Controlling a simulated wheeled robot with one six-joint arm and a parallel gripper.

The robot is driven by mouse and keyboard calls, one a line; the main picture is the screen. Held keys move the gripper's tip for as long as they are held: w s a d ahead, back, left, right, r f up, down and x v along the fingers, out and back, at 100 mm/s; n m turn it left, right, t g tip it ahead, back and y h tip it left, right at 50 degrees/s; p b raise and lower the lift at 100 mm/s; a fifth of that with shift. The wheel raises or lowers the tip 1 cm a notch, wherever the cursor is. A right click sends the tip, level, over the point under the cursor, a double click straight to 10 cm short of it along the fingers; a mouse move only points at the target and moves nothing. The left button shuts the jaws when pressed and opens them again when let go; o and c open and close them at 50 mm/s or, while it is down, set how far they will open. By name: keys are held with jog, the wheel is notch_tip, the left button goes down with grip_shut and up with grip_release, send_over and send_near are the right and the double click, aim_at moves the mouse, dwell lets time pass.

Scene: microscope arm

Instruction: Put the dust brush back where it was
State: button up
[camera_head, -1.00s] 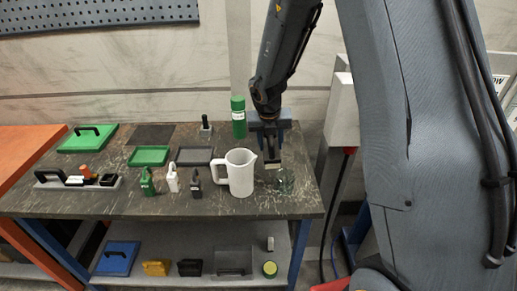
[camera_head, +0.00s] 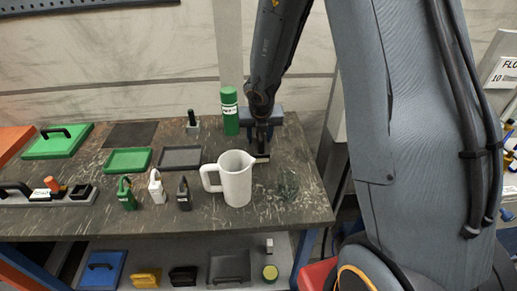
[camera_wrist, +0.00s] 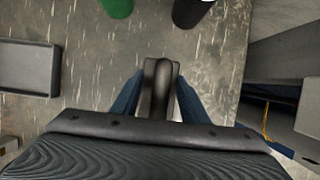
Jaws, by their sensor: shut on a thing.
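The dust brush, a dark block with a rounded handle, is between the fingers of my gripper in the wrist view (camera_wrist: 160,88). In the head view its dark body with a pale lower edge (camera_head: 262,158) shows below my gripper (camera_head: 262,143). My gripper is shut on it. It hangs over the right back part of the table, behind and right of the white jug (camera_head: 237,180). I cannot tell whether its underside touches the table.
A green bottle (camera_head: 230,110) stands close behind left. A black-handled tool (camera_head: 192,122), dark tray (camera_head: 180,157) and green tray (camera_head: 128,160) lie left. A glass vessel (camera_head: 287,185) stands in front. In the wrist view a dark cylinder (camera_wrist: 190,12) stands just beyond the brush.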

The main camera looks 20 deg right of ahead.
jog(key=shift+f+b, duration=1.7)
jog(key=shift+f, duration=0.2)
jog(key=o, duration=1.1)
jog(key=shift+s, duration=0.1)
jog(key=shift+r, duration=0.1)
